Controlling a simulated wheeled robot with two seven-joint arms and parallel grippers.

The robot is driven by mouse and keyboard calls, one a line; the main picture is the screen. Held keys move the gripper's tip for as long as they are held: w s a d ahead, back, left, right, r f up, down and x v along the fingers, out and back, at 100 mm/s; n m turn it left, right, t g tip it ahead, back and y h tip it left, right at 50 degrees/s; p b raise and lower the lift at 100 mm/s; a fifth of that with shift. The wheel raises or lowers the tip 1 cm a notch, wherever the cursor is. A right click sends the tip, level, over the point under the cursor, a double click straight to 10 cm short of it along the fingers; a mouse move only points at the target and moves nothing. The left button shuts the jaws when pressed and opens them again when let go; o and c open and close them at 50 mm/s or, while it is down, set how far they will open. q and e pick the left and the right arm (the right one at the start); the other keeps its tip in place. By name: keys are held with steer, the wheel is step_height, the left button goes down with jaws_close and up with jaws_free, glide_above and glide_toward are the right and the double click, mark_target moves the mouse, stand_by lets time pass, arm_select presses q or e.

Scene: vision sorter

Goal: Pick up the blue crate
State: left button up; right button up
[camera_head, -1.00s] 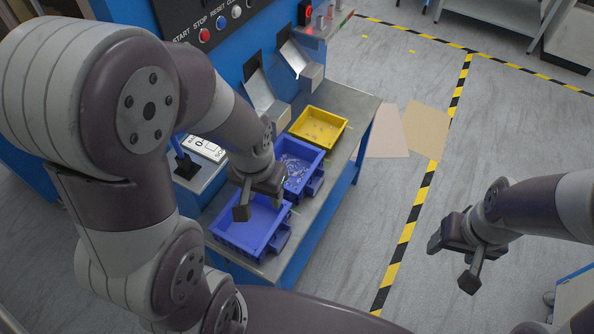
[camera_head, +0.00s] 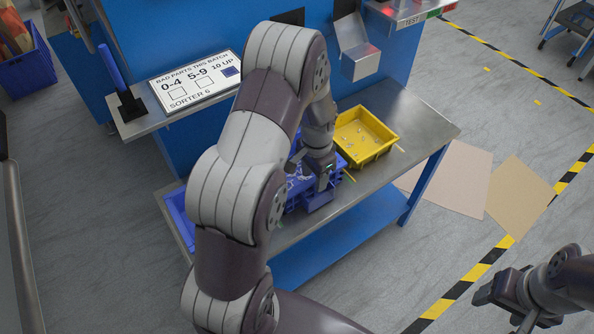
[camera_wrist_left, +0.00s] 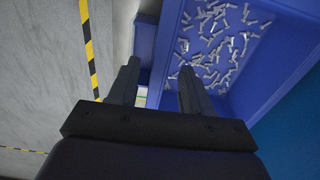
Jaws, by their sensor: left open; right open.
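A blue crate (camera_head: 291,204) stands on the metal bench, partly hidden behind my left arm. The left wrist view shows many small metal parts inside this blue crate (camera_wrist_left: 171,35). My left gripper (camera_head: 322,182) is low at the crate's right side, pointing down. In the left wrist view its fingers (camera_wrist_left: 159,85) are open, one over the crate's inside and one outside its wall. I cannot tell whether they touch it. A second blue crate (camera_head: 178,214) stands further left, mostly hidden by my arm. My right gripper (camera_head: 507,305) is open and empty, over the floor at lower right.
A yellow crate (camera_head: 384,149) with small parts stands just right of the blue one on the metal bench (camera_head: 425,119). A sign panel (camera_head: 190,82) and a metal chute (camera_head: 358,50) are behind. Flat cardboard sheets (camera_head: 450,180) lie on the floor to the right.

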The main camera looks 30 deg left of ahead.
arm_select(q)
step_height(320, 180, down, 3)
steer(key=shift+s+f, duration=0.1)
steer(key=shift+w+f, duration=0.2)
steer(key=shift+f, duration=0.2)
steer(key=shift+s+r, duration=0.1)
steer(key=shift+s, duration=0.05)
steer(key=c, duration=0.4)
jaws_close()
